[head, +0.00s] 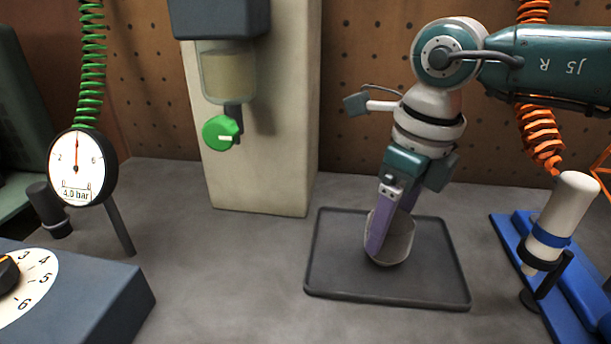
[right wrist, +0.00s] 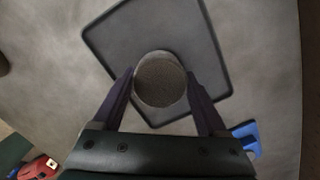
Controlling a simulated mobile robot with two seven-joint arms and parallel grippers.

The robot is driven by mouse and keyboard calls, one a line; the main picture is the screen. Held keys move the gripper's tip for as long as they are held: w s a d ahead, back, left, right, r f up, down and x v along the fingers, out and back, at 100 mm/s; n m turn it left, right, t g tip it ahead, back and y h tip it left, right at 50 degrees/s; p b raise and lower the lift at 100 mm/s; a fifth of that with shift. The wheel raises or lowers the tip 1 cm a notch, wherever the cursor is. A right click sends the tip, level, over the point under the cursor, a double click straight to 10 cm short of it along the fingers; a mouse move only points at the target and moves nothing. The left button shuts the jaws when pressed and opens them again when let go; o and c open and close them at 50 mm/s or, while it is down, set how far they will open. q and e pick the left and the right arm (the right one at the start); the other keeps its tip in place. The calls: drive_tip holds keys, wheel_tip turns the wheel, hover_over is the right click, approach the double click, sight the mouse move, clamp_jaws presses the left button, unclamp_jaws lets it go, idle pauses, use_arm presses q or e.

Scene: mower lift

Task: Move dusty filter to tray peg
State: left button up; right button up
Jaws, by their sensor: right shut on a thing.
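The dusty filter (head: 398,244), a grey-beige round piece, is between the purple fingers of my right gripper (head: 385,226), which is shut on it. The dark grey tray (head: 330,284) with a low rim lies flat beneath it. The filter appears upright and overlaps the middle of the tray; I cannot tell whether it touches the tray floor. In the right wrist view, the filter's round grey top (right wrist: 160,80) shows between the two fingers, with the tray (right wrist: 205,50) behind it. No peg shows; the filter may hide it. My left gripper is not in view.
A white cylinder with a blue band (head: 559,215) leans at the blue rack (head: 517,240) right of the tray. A pale pillar (head: 262,170) with a green knob (head: 220,132) stands behind. A pressure gauge (head: 82,168) and dial box (head: 90,300) are left. Bench between is clear.

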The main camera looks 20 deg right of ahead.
sight(401, 225)
drive_tip(key=shift+f+b, duration=0.45)
drive_tip(key=shift+f, duration=0.1)
drive_tip(key=o, duration=1)
drive_tip(key=shift+o, duration=0.2)
drive_tip(key=shift+r, duration=0.1)
drive_tip(key=r+p, duration=0.1)
drive_tip(key=p, duration=0.1)
drive_tip(key=r+p, duration=0.1)
drive_tip(key=r, duration=0.1)
drive_tip(key=shift+s+r+p, duration=0.2)
drive_tip(key=shift+r+p, duration=0.05)
drive_tip(key=shift+p, duration=0.1)
drive_tip(key=r+p, duration=0.4)
drive_tip(key=r, duration=0.1)
drive_tip(key=s+r+p, duration=0.1)
drive_tip(key=r+p, duration=0.1)
drive_tip(key=p, duration=0.1)
drive_tip(key=shift+d+r, duration=0.25)
drive_tip(key=shift+f, duration=0.1)
